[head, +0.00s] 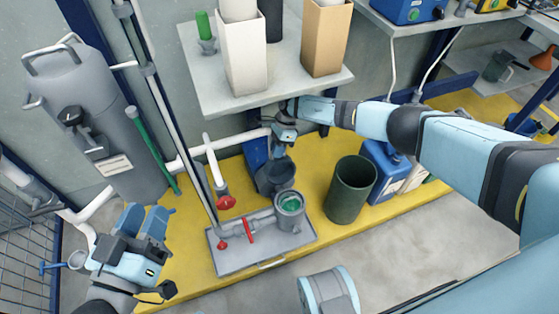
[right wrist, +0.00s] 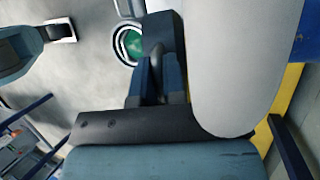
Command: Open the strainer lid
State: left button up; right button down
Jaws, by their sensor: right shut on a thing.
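The strainer (head: 289,222) is a grey round pot on the tray, with its mouth uncovered and green inside. The strainer lid (head: 270,180) is dark grey and stands raised and tilted behind the pot. My right gripper (head: 284,147) is above the lid and shut on it. In the right wrist view, the right gripper's fingers (right wrist: 157,75) close on a dark part of the lid (right wrist: 163,32), with the strainer's green mouth (right wrist: 131,45) beside it. The grip point is partly hidden. My left gripper (head: 143,221) is open and empty at the lower left.
A grey tray (head: 230,262) carries red valve handles. A dark green bin (head: 350,190) and a blue container (head: 385,165) stand to the right. A shelf (head: 200,75) hangs over the right gripper. A pale pipe (head: 230,145) runs behind. A pale rounded shape (right wrist: 240,70) is close to the wrist camera.

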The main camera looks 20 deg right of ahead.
jog(key=shift+w+a+f+b, duration=0.1)
jog(key=shift+w+f+b, duration=0.3)
jog(key=shift+b, duration=0.35)
pick_arm(q)
notch_tip(320, 180, down, 4)
jog(key=shift+d+r+g, duration=0.15)
jog(key=shift+r+g, duration=0.05)
jog(key=shift+g, duration=0.6)
pick_arm(e)
jog(key=shift+w, duration=0.1)
jog(key=c, duration=1.2)
grip_release()
jog(key=shift+r, duration=0.1)
jog(key=shift+c, duration=0.2)
jog(key=shift+w+r, duration=0.1)
